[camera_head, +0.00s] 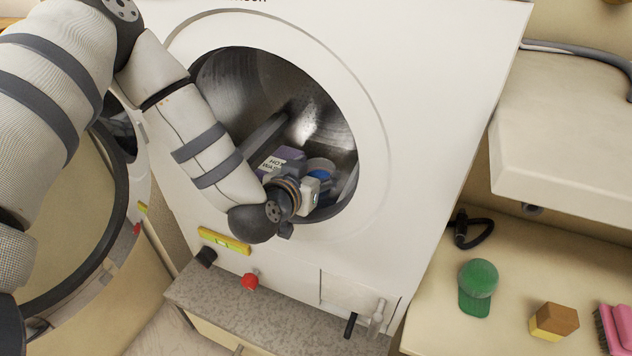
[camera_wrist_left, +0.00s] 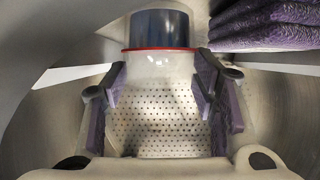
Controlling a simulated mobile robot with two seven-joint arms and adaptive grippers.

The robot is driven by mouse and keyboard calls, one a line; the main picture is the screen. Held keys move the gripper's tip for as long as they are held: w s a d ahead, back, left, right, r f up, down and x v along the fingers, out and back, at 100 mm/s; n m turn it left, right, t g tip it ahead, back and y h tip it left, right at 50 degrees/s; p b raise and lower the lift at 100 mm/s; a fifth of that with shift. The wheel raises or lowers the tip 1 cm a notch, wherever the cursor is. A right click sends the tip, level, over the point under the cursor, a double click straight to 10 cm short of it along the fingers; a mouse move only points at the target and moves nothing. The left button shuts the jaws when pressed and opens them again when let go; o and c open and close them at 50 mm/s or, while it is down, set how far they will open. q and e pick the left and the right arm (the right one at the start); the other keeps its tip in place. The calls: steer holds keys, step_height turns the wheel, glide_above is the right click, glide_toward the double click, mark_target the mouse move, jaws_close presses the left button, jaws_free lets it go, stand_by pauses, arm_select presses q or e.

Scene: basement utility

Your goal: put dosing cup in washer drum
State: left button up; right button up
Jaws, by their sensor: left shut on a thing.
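The dosing cup (camera_wrist_left: 160,62) is clear with a red line and a dark blue upper part. In the head view its blue part (camera_head: 320,172) shows inside the washer drum (camera_head: 308,117), partly hidden by my gripper. My left gripper (camera_head: 312,184) reaches through the round opening and is shut on the cup. In the left wrist view my left gripper's fingers (camera_wrist_left: 160,82) stand on either side of the clear cup, with perforated drum metal behind it. The cup's contact with the drum floor cannot be told. My right gripper is not in view.
Folded purple cloth (camera_wrist_left: 265,26) lies in the drum close to the cup. The round door (camera_head: 62,235) stands open at the left. A shelf (camera_head: 270,325) runs below the washer. A green cap (camera_head: 478,287), a wooden block (camera_head: 554,321) and a pink brush (camera_head: 612,328) sit at the right.

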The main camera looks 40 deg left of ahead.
arm_select(q)
steer(key=shift+f, duration=0.85)
steer(key=o, duration=1.2)
steer(key=shift+o, duration=0.2)
steer(key=shift+r, duration=0.15)
